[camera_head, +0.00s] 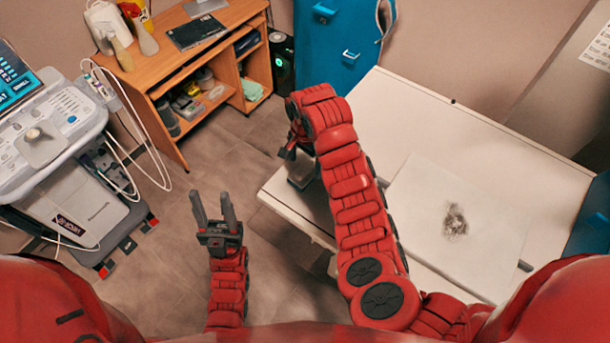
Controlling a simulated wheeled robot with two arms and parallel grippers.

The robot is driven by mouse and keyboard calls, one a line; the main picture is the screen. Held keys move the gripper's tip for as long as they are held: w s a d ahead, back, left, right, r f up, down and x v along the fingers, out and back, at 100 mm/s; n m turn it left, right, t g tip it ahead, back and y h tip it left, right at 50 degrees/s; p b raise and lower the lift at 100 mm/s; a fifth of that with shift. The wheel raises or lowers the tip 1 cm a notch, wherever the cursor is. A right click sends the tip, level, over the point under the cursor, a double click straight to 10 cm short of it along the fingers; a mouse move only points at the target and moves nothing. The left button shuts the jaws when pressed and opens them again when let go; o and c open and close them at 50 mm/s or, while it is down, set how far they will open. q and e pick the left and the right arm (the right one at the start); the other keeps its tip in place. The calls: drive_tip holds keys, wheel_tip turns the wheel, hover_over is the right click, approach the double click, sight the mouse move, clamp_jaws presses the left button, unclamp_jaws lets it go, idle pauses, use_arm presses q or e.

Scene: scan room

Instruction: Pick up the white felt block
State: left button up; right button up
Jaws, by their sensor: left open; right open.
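I cannot make out the white felt block for certain. A small grey block-like thing (302,176) sits at the left end of the white table (420,115), partly hidden by my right arm; I cannot tell whether it is the felt block. My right gripper (287,154) is open, just above and beside that thing, its fingers small and partly hidden by the wrist. My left gripper (213,207) is open and empty over the floor, left of the table, its two fingers pointing away from me.
A white board (430,185) with a dark smudge (455,221) lies on the table. An ultrasound machine (60,140) with hanging cables stands at left. A wooden desk (165,65) and a blue cabinet (345,50) stand at the back. The floor between is clear.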

sight(305, 167)
drive_tip(key=shift+w+f+p, duration=0.1)
drive_tip(key=shift+f+p, duration=1)
drive_tip(key=shift+f, duration=0.1)
drive_tip(key=shift+f+p, duration=0.35)
drive_tip(key=shift+f, duration=1.1)
drive_tip(key=shift+w, duration=0.1)
drive_tip(key=c, duration=1.3)
drive_tip(key=shift+r, duration=0.1)
drive_tip(key=shift+r+b, duration=0.7)
drive_tip(key=shift+b, duration=0.1)
drive_tip(key=shift+w+r+b, duration=0.15)
drive_tip(key=shift+r+b, duration=0.6)
drive_tip(key=s+p, duration=0.1)
drive_tip(key=s, duration=0.1)
drive_tip(key=s+r+p, duration=0.1)
drive_tip(key=s, duration=0.2)
drive_tip(key=s+p, duration=0.2)
drive_tip(key=shift+s+a+r, duration=0.3)
drive_tip(key=shift+s, duration=0.1)
drive_tip(key=s+a+p, duration=0.1)
drive_tip(key=s, duration=0.7)
drive_tip(key=shift+s+r, duration=0.2)
drive_tip(key=shift+s, duration=0.05)
drive_tip(key=shift+a, duration=0.1)
